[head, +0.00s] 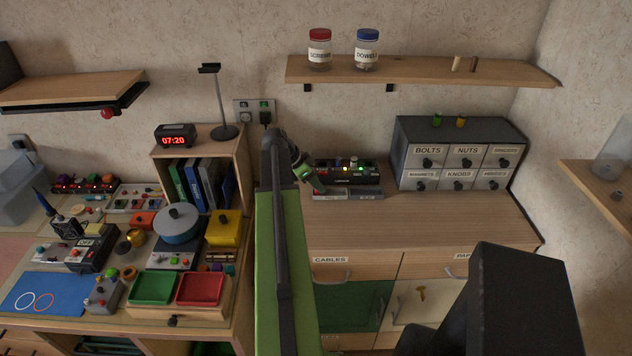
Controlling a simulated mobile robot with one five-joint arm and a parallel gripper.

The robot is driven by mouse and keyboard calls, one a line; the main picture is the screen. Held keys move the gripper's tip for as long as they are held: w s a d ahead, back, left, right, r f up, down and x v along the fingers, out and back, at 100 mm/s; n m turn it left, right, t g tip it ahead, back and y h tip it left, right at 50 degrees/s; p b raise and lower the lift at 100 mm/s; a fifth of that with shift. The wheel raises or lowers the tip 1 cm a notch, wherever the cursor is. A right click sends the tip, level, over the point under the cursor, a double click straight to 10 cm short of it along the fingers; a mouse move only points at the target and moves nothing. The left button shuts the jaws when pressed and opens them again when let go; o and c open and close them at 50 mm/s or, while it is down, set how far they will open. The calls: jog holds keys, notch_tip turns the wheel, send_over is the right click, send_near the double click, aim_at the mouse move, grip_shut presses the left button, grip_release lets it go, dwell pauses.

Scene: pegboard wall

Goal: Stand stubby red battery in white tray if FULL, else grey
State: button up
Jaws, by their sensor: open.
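My gripper (315,186), with green fingers, is at the end of my raised arm, just left of and in front of a dark charger-like unit (347,180) on the wooden counter. Its jaws are open, and I see nothing held between them. The unit carries small items and lit spots in white, green and red; they are too small to tell apart. I cannot pick out the stubby red battery or its charge state. Two low, shallow pieces lie before the unit, one left (331,194) and one right (366,195); I cannot tell which is white or grey.
A labelled drawer cabinet (457,183) stands right of the unit, with a green and a yellow cylinder on top. A wall shelf (420,73) holds two jars. The counter's front (410,220) is clear. A crowded bench with green and red trays (201,303) lies left.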

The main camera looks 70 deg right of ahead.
jog(key=p+v, duration=0.9)
jog(key=v, duration=0.3)
jog(key=w+a+f+n+t+y, duration=0.15)
jog(key=w+a+n, duration=0.45)
jog(key=w+a, duration=0.6)
jog(key=w+a+f+n+t, duration=0.15)
jog(key=w+a+n, duration=0.45)
jog(key=w+a, duration=0.65)
jog(key=w+a+n+t+y, duration=0.1)
jog(key=a+n+y, duration=0.2)
jog(key=a+n, duration=1.2)
jog(key=a, duration=2.2)
jog(key=shift+w+a+f+t, duration=0.3)
jog(key=shift+f+t, duration=0.05)
jog(key=shift+t, duration=0.05)
